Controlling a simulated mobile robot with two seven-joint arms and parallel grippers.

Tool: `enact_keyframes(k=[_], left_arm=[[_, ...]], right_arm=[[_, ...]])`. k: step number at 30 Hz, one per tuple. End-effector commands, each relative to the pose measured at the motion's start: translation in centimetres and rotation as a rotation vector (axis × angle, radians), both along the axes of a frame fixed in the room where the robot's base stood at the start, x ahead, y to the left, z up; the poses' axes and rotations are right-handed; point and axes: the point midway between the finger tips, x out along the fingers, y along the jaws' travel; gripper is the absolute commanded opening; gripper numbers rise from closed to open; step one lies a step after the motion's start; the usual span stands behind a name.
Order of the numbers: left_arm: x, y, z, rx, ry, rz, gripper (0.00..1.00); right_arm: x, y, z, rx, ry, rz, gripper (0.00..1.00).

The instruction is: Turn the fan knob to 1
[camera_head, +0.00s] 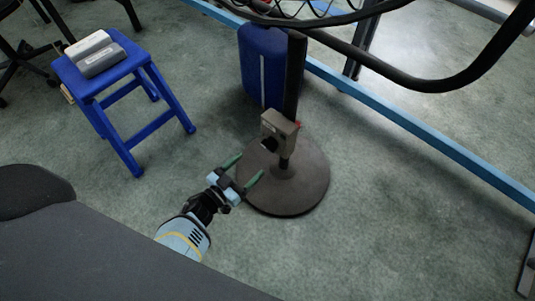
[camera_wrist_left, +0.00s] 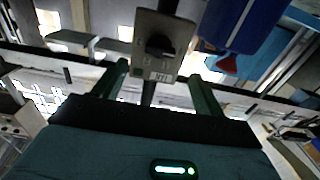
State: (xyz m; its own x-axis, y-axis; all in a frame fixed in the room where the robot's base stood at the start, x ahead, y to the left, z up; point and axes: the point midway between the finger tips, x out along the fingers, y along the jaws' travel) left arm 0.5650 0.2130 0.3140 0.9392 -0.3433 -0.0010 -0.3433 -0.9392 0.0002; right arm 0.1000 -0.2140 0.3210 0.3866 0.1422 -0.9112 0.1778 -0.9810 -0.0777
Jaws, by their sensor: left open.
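The fan stands on a round dark base (camera_head: 310,180) with a black upright pole (camera_head: 294,75). A grey control box (camera_head: 280,125) is fixed low on the pole. In the left wrist view the box (camera_wrist_left: 168,27) shows a dark knob (camera_wrist_left: 159,46) on its face, with small markings around it too blurred to read. My left gripper (camera_head: 243,170) is open and empty, its two green fingers pointing toward the box and apart from it. In the left wrist view the knob lies between and beyond the fingers. My right gripper is in neither view.
A blue stool (camera_head: 128,92) with a grey-white object (camera_head: 96,53) on it stands at the upper left. A blue container (camera_head: 262,60) stands behind the pole. The fan's cage and a black curved tube (camera_head: 440,84) hang overhead. A blue floor rail (camera_head: 420,145) runs behind.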

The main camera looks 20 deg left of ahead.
Motion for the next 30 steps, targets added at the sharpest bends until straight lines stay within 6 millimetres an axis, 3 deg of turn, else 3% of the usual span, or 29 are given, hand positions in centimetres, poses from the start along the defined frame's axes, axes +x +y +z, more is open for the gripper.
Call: enact_keyframes(k=[8, 21, 30], left_arm=[[0.7, -0.2, 0.1, -0.001, -0.002, 0.001, 0.71], [6.2, -2.2, -0.1, -0.001, -0.001, 0.003, 0.71], [7.3, -2.6, 0.1, 0.000, 0.000, 0.003, 0.71]], right_arm=[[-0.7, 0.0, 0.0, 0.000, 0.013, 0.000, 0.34], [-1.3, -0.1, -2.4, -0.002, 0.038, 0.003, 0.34], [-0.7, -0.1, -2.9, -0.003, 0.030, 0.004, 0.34]])
